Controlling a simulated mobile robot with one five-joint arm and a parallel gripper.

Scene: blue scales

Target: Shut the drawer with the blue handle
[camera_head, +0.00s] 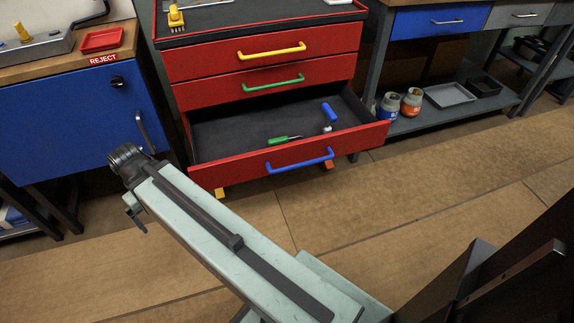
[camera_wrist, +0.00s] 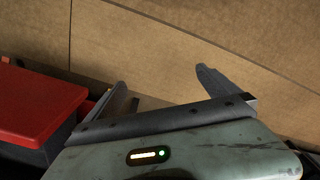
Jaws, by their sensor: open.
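The drawer with the blue handle (camera_head: 232,170) is the lowest drawer of a red cabinet, and it stands pulled out in the head view. Its blue handle (camera_head: 300,160) runs across the front panel. A green-handled tool (camera_head: 284,140) and a blue-handled tool (camera_head: 329,113) lie inside it. My gripper (camera_wrist: 160,82) is open and empty in the wrist view, with bare floor between and beyond its fingers. In the head view my arm's end is left of the drawer front, apart from the handle; the fingers are mostly hidden there.
The drawers with the yellow handle (camera_head: 272,51) and the green handle (camera_head: 273,84) are shut. A blue cabinet (camera_head: 70,125) stands at left, close behind my arm's end. A red surface (camera_wrist: 40,105) fills the wrist view's left side. The floor (camera_head: 440,190) at right is clear.

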